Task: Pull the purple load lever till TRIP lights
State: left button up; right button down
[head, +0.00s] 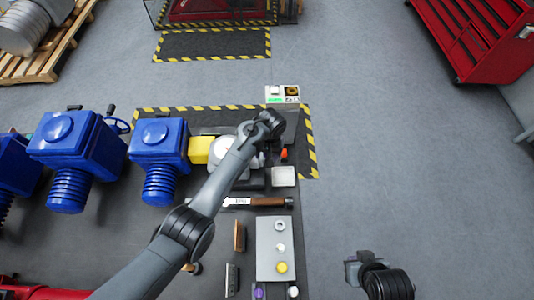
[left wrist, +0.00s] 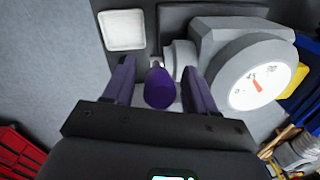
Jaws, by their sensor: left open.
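The purple load lever's rounded knob (left wrist: 160,88) shows in the left wrist view, in front of a grey gauge body. My left gripper (left wrist: 158,68) is open, with one finger on each side of the knob and visible gaps between. In the head view my left wrist covers the lever. The gauge dial (left wrist: 258,84) is white with a red needle. A small panel (head: 282,94) with a green patch stands beyond the wrist; its lettering is too small to read, so I cannot tell which part is TRIP. Part of my right arm shows at the lower right; its fingers cannot be made out.
Blue actuators (head: 70,145) stand at the left. A white tray (head: 284,176) sits beside the gauge assembly. A hammer (head: 255,202) and a light board with small parts (head: 268,240) lie nearer. Open grey floor lies to the right, with a red cabinet (head: 470,40) beyond.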

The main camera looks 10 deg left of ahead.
pick_arm(q)
jog(key=shift+c, duration=0.3)
grip_shut()
